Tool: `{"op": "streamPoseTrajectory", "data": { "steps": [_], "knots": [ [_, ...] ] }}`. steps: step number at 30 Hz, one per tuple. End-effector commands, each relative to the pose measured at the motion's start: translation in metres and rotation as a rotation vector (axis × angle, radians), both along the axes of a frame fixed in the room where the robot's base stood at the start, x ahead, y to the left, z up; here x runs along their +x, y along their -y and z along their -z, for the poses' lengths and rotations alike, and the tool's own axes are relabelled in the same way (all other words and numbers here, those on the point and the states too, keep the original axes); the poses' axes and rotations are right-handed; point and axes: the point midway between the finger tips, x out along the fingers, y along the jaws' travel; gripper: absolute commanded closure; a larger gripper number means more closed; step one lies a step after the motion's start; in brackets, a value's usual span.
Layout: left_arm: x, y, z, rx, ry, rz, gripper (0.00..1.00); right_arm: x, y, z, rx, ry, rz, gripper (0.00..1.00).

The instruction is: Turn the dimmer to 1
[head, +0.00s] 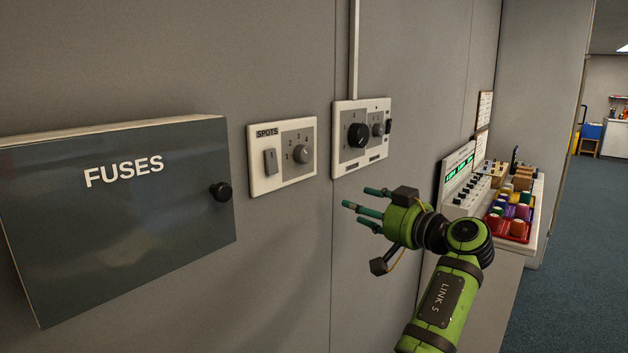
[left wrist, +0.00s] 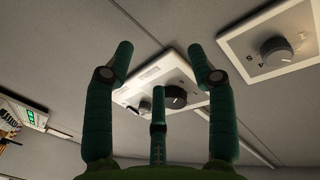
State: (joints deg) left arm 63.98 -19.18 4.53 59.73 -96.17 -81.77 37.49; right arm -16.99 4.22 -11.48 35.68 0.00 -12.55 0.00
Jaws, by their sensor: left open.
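The SPOTS plate (head: 257,183) on the wall carries a rocker switch (head: 270,161) and a grey dial knob (head: 303,154) with numbers around it. I take this knob for the dimmer; it also shows at the upper right of the left wrist view (left wrist: 274,50). Its exact setting is too small to read. My left gripper (head: 362,206) is open and empty, its green fingers pointing left, to the right of and below the SPOTS plate, apart from it. In the left wrist view its fingers (left wrist: 162,75) frame another plate, and the dimmer lies outside them.
That other plate (head: 340,164) has a large black knob (head: 358,135) and a smaller one (head: 378,129). A grey FUSES box (head: 120,235) juts from the wall at left. A shelf with colourful items (head: 515,212) stands at right. The wall below the SPOTS plate is clear.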

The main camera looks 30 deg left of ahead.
Motion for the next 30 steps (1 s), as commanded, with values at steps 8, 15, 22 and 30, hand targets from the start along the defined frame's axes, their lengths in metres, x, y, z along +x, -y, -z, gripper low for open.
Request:
{"op": "streamPoseTrajectory", "data": {
  "steps": [8, 15, 22, 30],
  "knots": [
    [-0.078, -0.003, -0.103, -0.021, 0.307, -0.244, 0.44, -0.001, 0.001, 0.013, 0.0, -0.001, 0.0, 1.0],
    [-0.08, -0.033, -0.109, -0.02, 0.319, -0.26, 0.44, -0.002, 0.004, 0.003, -0.005, -0.004, -0.002, 1.0],
    [-0.077, -0.063, -0.108, -0.019, 0.317, -0.256, 0.44, -0.004, 0.006, -0.005, -0.009, -0.006, -0.002, 1.0],
    [-0.075, -0.072, -0.107, -0.018, 0.317, -0.253, 0.44, -0.006, 0.006, -0.006, -0.008, -0.009, -0.001, 1.0]
  ]
}}
